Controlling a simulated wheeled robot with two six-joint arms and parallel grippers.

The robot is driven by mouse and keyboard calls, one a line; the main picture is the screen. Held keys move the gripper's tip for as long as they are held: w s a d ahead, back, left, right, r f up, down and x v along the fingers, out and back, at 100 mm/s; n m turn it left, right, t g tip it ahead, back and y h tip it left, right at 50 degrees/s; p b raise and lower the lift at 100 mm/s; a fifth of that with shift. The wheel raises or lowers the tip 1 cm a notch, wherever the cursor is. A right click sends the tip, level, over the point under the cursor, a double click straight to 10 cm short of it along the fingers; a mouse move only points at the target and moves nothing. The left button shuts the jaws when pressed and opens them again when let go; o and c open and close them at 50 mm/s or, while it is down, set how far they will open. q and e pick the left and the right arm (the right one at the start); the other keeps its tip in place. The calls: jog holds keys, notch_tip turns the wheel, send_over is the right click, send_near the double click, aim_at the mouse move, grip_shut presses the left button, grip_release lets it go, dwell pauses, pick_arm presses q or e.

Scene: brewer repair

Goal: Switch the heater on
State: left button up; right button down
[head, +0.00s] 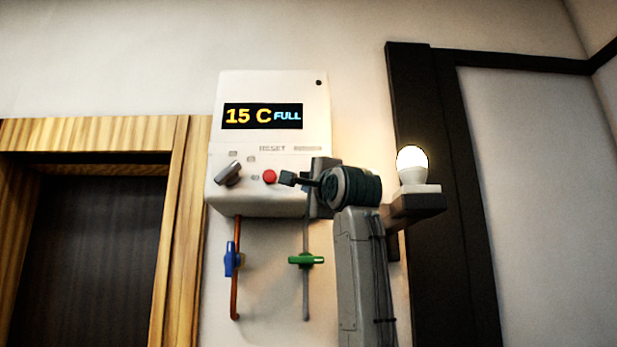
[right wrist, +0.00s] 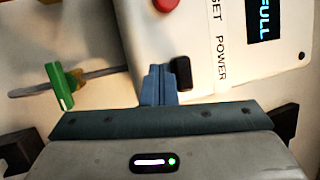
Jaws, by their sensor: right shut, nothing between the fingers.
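The heater (head: 268,92) is a white box on the wall. Its display (head: 262,116) reads "15 C" and "FULL". A red button (head: 269,177) and a dark knob (head: 228,174) are on its lower front. In the right wrist view, a black switch (right wrist: 182,72) is beside the "POWER" label, with the red button (right wrist: 165,4) near "RESET". My right gripper (head: 287,178) is shut and empty in front of the heater. In the right wrist view its fingertips (right wrist: 158,72) are right beside the black switch; I cannot tell whether they touch. The switch is not visible in the head view. My left gripper is out of view.
Below the heater, a copper pipe (head: 236,290) carries a blue valve handle (head: 232,259), and a grey pipe (head: 306,292) a green one (head: 306,260). A glowing bulb (head: 412,160) stands on a dark shelf (head: 418,205) to the right. A wood-framed doorway (head: 182,240) is left.

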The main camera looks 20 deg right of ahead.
jog(key=shift+r+p, duration=0.7)
jog(key=shift+r, duration=0.25)
jog(key=shift+s+f, duration=0.1)
jog(key=s+a+f+b, duration=0.1)
jog(key=s+a+b, duration=0.1)
jog(key=s+b, duration=0.4)
jog(key=s, duration=0.3)
jog(key=shift+s+a, duration=0.25)
jog(key=shift+a, duration=0.15)
dwell(0.4)
